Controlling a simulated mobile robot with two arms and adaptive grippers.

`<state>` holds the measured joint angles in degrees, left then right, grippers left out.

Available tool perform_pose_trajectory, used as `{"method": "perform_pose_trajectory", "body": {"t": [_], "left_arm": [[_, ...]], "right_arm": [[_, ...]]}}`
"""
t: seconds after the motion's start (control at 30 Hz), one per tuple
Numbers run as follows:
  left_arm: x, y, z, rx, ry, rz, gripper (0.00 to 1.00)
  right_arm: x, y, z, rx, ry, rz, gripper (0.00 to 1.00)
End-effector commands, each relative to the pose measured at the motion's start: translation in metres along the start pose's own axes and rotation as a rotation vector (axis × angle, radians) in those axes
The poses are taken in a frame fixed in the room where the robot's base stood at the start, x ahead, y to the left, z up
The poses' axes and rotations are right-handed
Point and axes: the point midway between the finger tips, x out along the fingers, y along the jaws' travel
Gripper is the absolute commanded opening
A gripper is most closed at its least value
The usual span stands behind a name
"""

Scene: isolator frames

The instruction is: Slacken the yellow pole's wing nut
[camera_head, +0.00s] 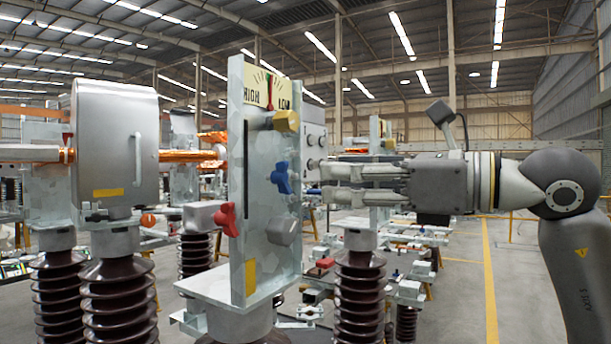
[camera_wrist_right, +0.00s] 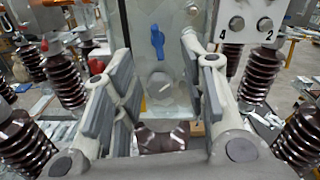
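The yellow wing nut (camera_head: 286,121) sits high on the upright metal plate (camera_head: 236,170), below the HIGH/LOW scale (camera_head: 268,90). A blue wing nut (camera_head: 282,177) is lower on the plate and a red wing nut (camera_head: 226,219) is at its left edge. My right gripper (camera_head: 328,183) reaches in from the right, fingers spread, apart from the nuts and roughly level with the blue one. In the right wrist view the open fingers (camera_wrist_right: 155,62) frame the blue wing nut (camera_wrist_right: 157,42). I cannot make out the yellow nut there. My left gripper is not in view.
A grey panel with round knobs (camera_head: 314,150) stands behind the plate. Brown ribbed insulators (camera_head: 360,295) stand below my right gripper. A grey box with a handle (camera_head: 115,150) is at left. Open floor (camera_head: 460,290) lies at the right.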

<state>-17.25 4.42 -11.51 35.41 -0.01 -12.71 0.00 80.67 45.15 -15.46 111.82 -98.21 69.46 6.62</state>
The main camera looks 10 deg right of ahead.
Motion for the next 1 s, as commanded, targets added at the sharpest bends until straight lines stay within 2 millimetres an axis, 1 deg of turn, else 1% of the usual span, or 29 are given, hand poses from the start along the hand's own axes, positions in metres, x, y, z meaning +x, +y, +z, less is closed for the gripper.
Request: {"method": "perform_pose_trajectory", "body": {"t": [0.03,0.2,0.4,0.5,0.67,0.93,0.97,1.0], "left_arm": [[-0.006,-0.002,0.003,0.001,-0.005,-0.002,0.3],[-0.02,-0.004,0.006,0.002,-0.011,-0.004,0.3],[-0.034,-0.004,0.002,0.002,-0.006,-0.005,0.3],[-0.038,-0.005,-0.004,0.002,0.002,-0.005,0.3],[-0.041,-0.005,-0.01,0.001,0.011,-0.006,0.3],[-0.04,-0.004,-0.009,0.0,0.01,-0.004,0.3],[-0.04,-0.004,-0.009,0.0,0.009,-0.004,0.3],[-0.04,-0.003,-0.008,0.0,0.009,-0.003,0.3]], "right_arm": [[0.008,0.0,0.002,0.002,0.002,0.003,0.4],[0.04,0.0,0.004,0.003,0.001,0.004,0.4],[0.075,0.0,0.003,0.003,0.001,0.003,0.4],[0.087,-0.001,0.002,0.003,0.0,0.001,0.4],[0.097,-0.001,0.0,0.002,0.0,0.0,0.4],[0.098,-0.001,-0.001,0.001,0.0,-0.001,0.4],[0.098,-0.001,-0.001,0.001,0.0,-0.001,0.37],[0.098,0.0,-0.001,0.001,0.0,-0.001,0.32]]}}
